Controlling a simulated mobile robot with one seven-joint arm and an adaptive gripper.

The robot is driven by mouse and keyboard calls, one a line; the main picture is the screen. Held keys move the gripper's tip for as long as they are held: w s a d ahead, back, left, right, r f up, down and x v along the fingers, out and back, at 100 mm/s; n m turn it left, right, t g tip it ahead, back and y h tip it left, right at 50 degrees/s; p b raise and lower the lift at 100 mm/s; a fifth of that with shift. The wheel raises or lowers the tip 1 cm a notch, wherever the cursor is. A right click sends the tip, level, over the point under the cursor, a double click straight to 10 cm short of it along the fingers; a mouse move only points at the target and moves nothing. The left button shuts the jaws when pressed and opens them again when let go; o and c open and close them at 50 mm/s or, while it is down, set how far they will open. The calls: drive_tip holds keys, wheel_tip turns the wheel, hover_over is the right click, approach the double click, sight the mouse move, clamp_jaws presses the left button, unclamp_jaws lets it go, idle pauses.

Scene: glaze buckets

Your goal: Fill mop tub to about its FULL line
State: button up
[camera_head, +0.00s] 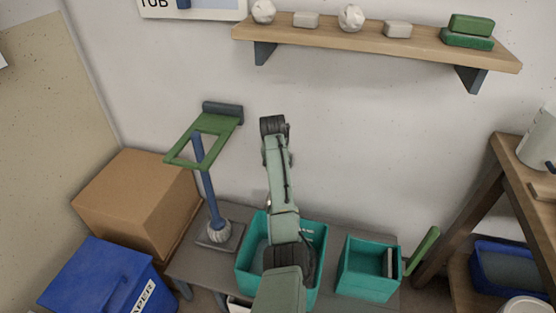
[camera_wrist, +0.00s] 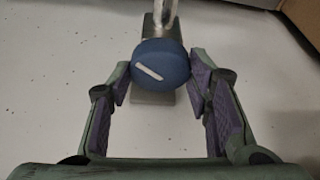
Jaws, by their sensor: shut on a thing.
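My gripper (camera_wrist: 160,82) is shut on a round blue knob (camera_wrist: 162,62) with a white bar mark, its purple pads at the knob's two sides. A metal pipe and plate (camera_wrist: 153,97) show behind the knob. In the head view my gripper (camera_head: 273,125) is up near the wall, and the knob is hidden there. A larger teal tub (camera_head: 243,275) stands below my arm, with a grey surface inside, partly covered by the arm. A smaller teal tub (camera_head: 368,288) stands to its right. I cannot tell which is the mop tub, and no FULL line is readable.
A cardboard box (camera_head: 140,200) and blue bin (camera_head: 95,280) are at left. A wooden shelf (camera_head: 350,40) hangs above. A wooden rack (camera_head: 480,190) is at right.

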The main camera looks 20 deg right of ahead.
drive_tip(key=m+g+h, duration=0.1)
drive_tip(key=m, duration=0.3)
drive_tip(key=shift+w+a+p, duration=0.1)
drive_tip(key=shift+a+p, duration=0.05)
drive_tip(key=shift+p, duration=0.15)
drive_tip(key=shift+c, duration=0.2)
drive_tip(key=shift+m+g+h, duration=0.5)
drive_tip(key=shift+m, duration=1.1)
drive_tip(key=o, duration=1.2)
drive_tip(key=shift+c, duration=0.2)
drive_tip(key=shift+r, duration=0.1)
drive_tip(key=v, duration=1.2)
